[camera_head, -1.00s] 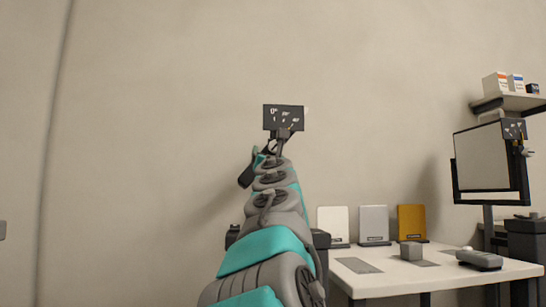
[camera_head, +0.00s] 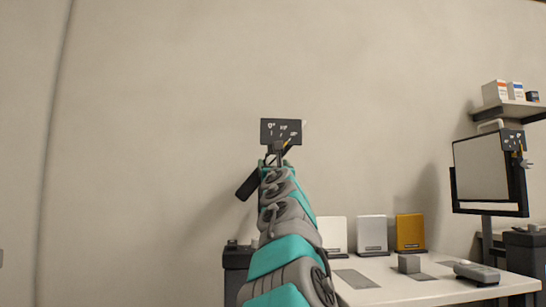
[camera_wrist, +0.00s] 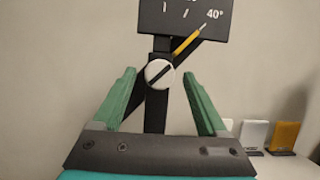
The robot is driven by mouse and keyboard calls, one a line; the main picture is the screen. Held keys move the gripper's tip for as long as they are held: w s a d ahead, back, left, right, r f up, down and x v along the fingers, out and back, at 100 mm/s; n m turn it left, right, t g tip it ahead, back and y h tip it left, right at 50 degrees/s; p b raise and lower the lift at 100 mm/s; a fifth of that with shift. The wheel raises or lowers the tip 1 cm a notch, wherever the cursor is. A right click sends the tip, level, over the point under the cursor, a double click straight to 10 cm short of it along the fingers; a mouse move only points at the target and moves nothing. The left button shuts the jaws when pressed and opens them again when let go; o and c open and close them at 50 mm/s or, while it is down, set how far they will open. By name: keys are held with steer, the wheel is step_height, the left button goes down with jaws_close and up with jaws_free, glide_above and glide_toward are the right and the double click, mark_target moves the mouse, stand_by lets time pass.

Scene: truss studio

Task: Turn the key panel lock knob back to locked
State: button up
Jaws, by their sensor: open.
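A white round knob (camera_wrist: 159,73) with a dark diagonal slot shows in the wrist view, on a black post below a dark scale plate (camera_wrist: 195,17). A yellow pointer (camera_wrist: 187,44) slants from near the knob up toward the 40° mark. My gripper (camera_wrist: 158,75) is open, its green fingers on either side of the knob with gaps on both sides; depth to the knob is hard to tell. In the head view the scale plate (camera_head: 281,131) stands above my arm's end, and my arm mostly hides the knob. A dark slanted bar (camera_head: 249,185) lies left of it.
A white table (camera_head: 400,287) at the lower right holds a grey block (camera_head: 409,264), a grey device (camera_head: 477,272) and upright white, grey and yellow cards. A framed panel (camera_head: 482,167) with a similar scale plate (camera_head: 513,140) stands far right, below a shelf (camera_head: 511,112).

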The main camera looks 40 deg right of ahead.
steer(key=shift+w+d+r, duration=0.1)
steer(key=shift+w+d, duration=0.1)
steer(key=shift+w, duration=0.1)
jaws_close()
stand_by(0.5)
